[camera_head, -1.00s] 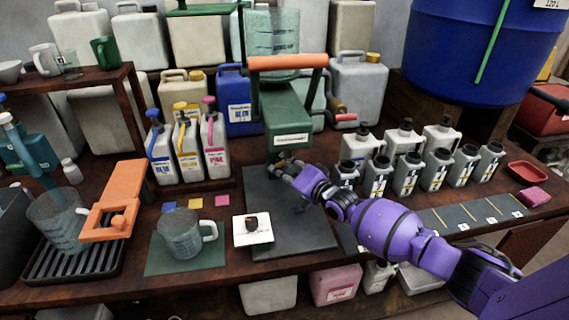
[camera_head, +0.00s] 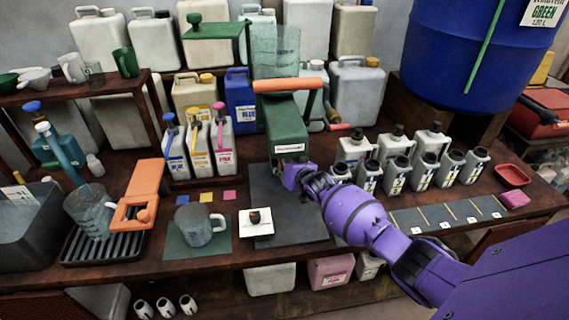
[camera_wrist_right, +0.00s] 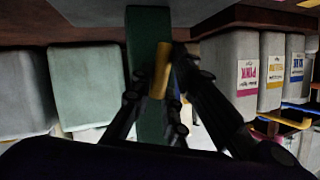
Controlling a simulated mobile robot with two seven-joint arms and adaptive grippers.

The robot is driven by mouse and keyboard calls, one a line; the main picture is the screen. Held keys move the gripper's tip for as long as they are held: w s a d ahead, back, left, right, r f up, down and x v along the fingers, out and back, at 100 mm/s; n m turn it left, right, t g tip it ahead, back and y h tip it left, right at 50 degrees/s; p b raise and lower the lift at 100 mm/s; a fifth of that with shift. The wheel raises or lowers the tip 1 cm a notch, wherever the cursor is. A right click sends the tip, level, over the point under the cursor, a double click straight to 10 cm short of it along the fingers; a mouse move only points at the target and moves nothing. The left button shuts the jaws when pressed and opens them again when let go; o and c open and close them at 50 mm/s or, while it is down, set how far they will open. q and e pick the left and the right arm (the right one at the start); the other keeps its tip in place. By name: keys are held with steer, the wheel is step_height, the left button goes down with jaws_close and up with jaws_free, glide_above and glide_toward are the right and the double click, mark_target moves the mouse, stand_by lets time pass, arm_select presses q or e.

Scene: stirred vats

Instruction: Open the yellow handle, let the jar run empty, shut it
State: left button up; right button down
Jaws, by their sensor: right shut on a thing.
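A green dispenser (camera_head: 285,130) with an orange bar across its front stands at the back middle of the bench. A clear greenish jar (camera_head: 275,48) with markings sits at its top; I cannot tell its level. My right gripper (camera_head: 288,170) is at the dispenser's lower front, its fingers largely hidden by its own wrist in the head view. In the right wrist view, the dark fingers (camera_wrist_right: 166,72) are shut on the yellow handle (camera_wrist_right: 160,72), in front of the green body (camera_wrist_right: 148,30). The handle is hidden in the head view. My left gripper is not in view.
A dark mat (camera_head: 290,215) lies below the dispenser. A clear mug (camera_head: 200,225) stands on a green mat at its left. Coloured-cap bottles (camera_head: 198,150) stand left of the dispenser, and several grey bottles (camera_head: 425,168) stand right of it, close to my arm.

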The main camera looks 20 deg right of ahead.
stand_by(0.3)
steer(key=c, duration=1.7)
jaws_free()
steer(key=v, duration=1.2)
steer(key=shift+a, duration=0.1)
steer(key=shift+n, duration=0.3)
